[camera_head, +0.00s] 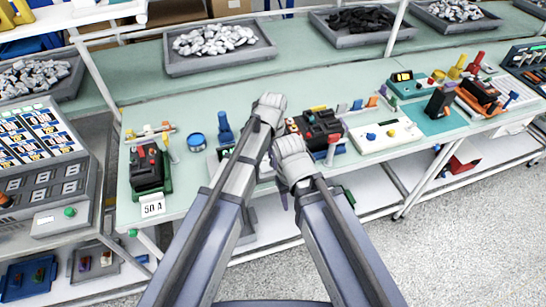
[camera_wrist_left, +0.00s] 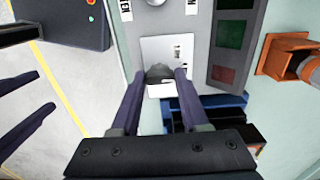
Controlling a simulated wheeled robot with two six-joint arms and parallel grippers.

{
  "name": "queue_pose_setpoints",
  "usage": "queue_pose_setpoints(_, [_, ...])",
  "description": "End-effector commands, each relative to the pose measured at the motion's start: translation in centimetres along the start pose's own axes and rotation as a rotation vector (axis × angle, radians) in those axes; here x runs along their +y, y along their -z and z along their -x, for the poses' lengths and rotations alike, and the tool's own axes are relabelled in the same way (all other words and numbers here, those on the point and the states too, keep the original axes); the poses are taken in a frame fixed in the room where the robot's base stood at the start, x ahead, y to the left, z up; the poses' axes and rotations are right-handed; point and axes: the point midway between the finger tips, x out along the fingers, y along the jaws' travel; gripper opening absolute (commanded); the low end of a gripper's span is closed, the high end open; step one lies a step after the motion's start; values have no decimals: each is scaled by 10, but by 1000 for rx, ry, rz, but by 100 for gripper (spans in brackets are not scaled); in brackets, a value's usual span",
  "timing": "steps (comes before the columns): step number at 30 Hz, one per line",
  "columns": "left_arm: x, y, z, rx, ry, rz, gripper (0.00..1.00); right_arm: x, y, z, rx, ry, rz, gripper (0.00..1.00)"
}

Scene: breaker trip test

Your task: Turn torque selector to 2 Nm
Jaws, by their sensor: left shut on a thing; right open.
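The plate has small printed labels, too small to read. My left gripper (camera_wrist_left: 158,76) has one finger on each side of the knob and is shut on it. In the head view the arms hide the knob and the fingertips. The fingers of my right gripper (camera_wrist_left: 32,102) show at the left of the wrist view, apart, empty, and off to the side of the panel.
Beside the plate is a grey panel with a dark green square (camera_wrist_left: 231,35) and a dark red square. An orange holder (camera_wrist_left: 285,57) stands to the right. In the head view, a black breaker (camera_head: 148,170) with a "50 A" card (camera_head: 152,207) stands at left, near a blue tin (camera_head: 196,142).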

Motion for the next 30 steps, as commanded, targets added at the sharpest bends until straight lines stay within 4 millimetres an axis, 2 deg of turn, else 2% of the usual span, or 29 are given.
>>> queue_pose_setpoints(1, [0,0,0,0,0,0,21,0,0,0,0,0,0,50])
queue_pose_setpoints(7, [0,0,0,0,0,0,0,0,0,0,0,0,0,50])
queue_pose_setpoints(20, [0,0,0,0,0,72,0,0,0,0,0,0,0,50])
queue_pose_setpoints(30, [0,0,0,0,0,339,0,0,0,0,0,0,0,50])
